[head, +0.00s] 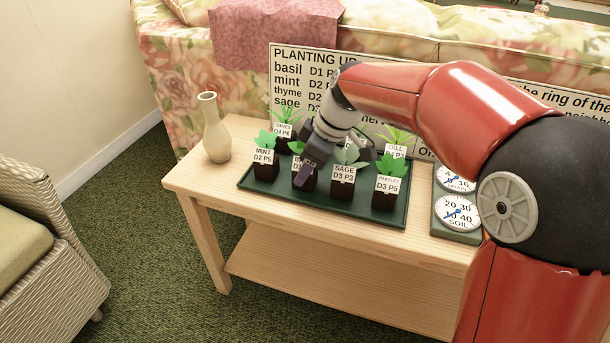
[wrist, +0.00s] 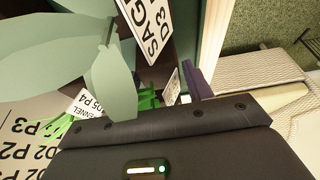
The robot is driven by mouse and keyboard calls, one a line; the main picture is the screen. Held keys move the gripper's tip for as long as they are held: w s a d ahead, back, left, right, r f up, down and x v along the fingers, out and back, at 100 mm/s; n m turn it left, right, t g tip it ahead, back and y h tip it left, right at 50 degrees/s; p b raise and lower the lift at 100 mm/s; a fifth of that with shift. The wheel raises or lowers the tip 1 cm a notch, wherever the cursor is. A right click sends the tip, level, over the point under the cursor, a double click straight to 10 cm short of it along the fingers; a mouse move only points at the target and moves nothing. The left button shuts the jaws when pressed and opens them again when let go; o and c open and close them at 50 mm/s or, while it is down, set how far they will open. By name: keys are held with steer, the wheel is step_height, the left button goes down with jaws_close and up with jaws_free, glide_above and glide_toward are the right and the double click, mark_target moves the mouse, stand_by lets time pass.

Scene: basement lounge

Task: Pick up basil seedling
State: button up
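No label reading basil is legible in either view. In the head view, one front-row pot (head: 311,183) between the mint pot (head: 264,170) and the sage pot (head: 342,188) has its plant and most of its label hidden by my gripper (head: 310,165). The gripper is tilted down over this part of the tray, with a dark finger in front of that pot. In the wrist view, one purple finger (wrist: 198,82) shows beside the sage label (wrist: 150,28); large pale green leaves (wrist: 50,55) fill the left. The other finger and any grasp cannot be made out.
The dark green tray (head: 252,190) also holds chives (head: 283,128), dill (head: 396,148) and parsley (head: 388,190) close by. A vase (head: 215,135) stands left on the wooden table (head: 200,178). Dial gauges (head: 457,212) stand right. A planting sign (head: 290,60) stands behind.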

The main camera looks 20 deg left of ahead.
steer(key=c, duration=0.7)
steer(key=shift+o, duration=0.2)
steer(key=shift+r, duration=0.1)
